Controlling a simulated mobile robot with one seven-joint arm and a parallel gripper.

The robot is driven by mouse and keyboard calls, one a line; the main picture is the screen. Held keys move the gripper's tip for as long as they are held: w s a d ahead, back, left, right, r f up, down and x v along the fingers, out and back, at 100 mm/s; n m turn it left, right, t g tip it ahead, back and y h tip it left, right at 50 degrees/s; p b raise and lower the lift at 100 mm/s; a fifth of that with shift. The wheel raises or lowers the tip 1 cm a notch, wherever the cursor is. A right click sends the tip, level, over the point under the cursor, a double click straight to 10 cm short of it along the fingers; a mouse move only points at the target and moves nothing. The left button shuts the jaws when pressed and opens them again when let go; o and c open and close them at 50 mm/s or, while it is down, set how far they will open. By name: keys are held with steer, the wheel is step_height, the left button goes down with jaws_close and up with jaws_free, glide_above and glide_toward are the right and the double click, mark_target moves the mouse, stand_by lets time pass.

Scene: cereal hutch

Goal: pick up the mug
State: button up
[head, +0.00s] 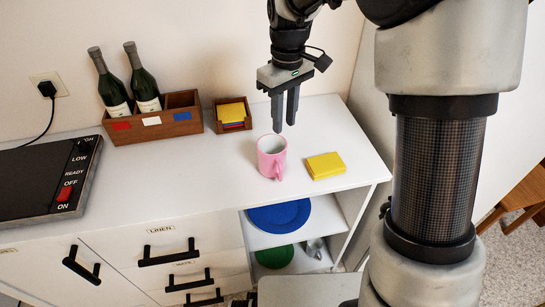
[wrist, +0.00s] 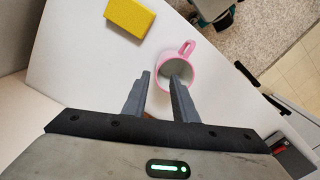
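The pink mug (head: 271,160) stands upright on the white counter, its handle toward the front of the counter. In the wrist view the mug (wrist: 193,63) shows beyond my fingertips, partly covered by one finger, and its inside looks empty. My gripper (head: 285,127) points down above the counter, just behind and above the mug in the head view. In the wrist view the two fingers of my gripper (wrist: 160,75) are apart with a gap between them and nothing held. I cannot tell the exact height of the fingertips over the mug's rim.
A yellow block (head: 326,166) lies right of the mug. Behind are a small wooden box (head: 233,125) with a yellow item and a wooden crate (head: 157,128) with two bottles. A black hotplate (head: 40,180) is at left. Blue (head: 279,216) and green dishes sit on shelves below.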

mark_target(283, 139)
step_height(283, 139, down, 7)
steer(key=shift+f+b, duration=0.15)
steer(key=shift+b, duration=0.45)
steer(key=f, duration=0.1)
steer(key=f+b, duration=0.1)
steer(key=f, duration=0.3)
steer(key=shift+w, duration=0.25)
steer(key=shift+c, duration=0.5)
jaws_close()
